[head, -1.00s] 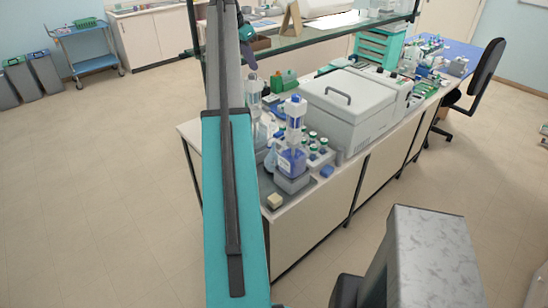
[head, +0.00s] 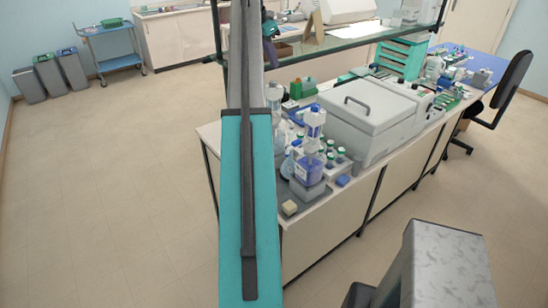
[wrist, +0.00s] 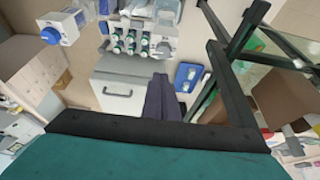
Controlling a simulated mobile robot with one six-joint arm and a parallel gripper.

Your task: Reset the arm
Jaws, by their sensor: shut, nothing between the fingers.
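My gripper (head: 270,50) shows small and dark purple in the head view, just right of my raised arm, by the glass shelf above the bench. In the wrist view its dark fingers (wrist: 162,98) are together, with nothing held between them. They appear over the bench area, beside the light grey box (wrist: 120,95) with a handle. My teal arm link covers the bottom of the wrist view and part of the bench's left end in the head view.
The bench (head: 330,225) carries a blue-labelled bottle (head: 312,150), green-capped vials (head: 335,157) and the large grey box (head: 365,115). A glass shelf (head: 345,40) stands above it. A black chair (head: 508,85) is at right. Open floor (head: 110,190) lies left.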

